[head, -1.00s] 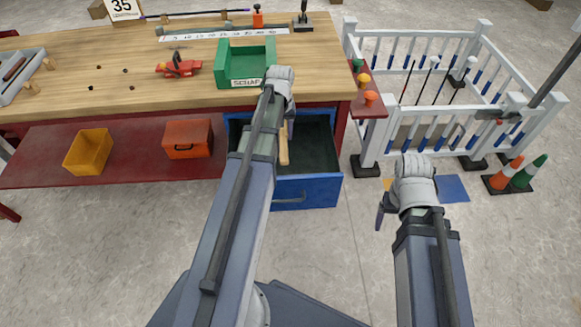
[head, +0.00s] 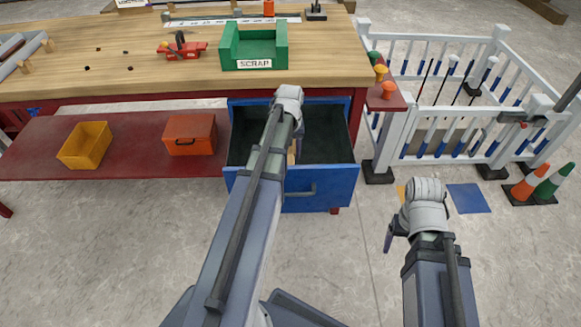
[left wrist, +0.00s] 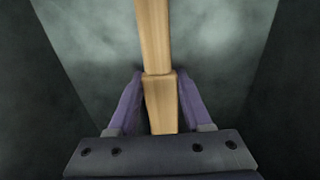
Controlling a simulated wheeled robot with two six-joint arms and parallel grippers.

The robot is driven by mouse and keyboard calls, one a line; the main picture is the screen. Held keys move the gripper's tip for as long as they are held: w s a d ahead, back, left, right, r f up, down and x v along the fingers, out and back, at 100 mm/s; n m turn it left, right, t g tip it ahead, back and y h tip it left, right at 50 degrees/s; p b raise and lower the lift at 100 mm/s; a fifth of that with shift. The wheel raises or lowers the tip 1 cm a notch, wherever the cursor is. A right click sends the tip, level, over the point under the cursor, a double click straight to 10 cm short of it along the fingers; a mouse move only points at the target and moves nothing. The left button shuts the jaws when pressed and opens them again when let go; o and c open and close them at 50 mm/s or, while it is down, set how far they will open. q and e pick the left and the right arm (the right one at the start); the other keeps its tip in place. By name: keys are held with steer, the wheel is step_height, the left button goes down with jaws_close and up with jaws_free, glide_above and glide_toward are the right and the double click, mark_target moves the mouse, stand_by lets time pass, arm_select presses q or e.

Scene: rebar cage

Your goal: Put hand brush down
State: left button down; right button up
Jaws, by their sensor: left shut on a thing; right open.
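The hand brush shows as a light wooden handle (left wrist: 156,40) between the fingers of my left gripper (left wrist: 160,82) in the left wrist view. My left gripper is shut on it. In the head view my left gripper (head: 298,138) is at the open blue drawer (head: 322,188), over its dark inside. Only a small bit of the handle shows there; my wrist and arm hide the rest. The bristles are not visible, and I cannot tell whether the brush touches the drawer floor. My right gripper (head: 391,235) is open and empty, right of the drawer above the floor.
The wooden bench top (head: 140,75) with a green scrap bin (head: 254,50) stands above the drawer. A yellow bin (head: 85,146) and an orange toolbox (head: 190,135) sit on the red shelf (head: 130,155). A white railing (head: 440,125) and cones (head: 530,180) stand right.

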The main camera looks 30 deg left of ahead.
mark_target(290, 161)
arm_select(q)
step_height(290, 161, down, 5)
steer(key=b, duration=0.4)
steer(key=shift+b, duration=0.3)
steer(key=shift+r, duration=0.2)
steer(key=shift+f, duration=0.15)
steer(key=shift+c, duration=1.7)
jaws_free()
steer(key=r+p, duration=1.2)
steer(key=shift+s+d+r, duration=0.1)
steer(key=shift+s+r, duration=0.1)
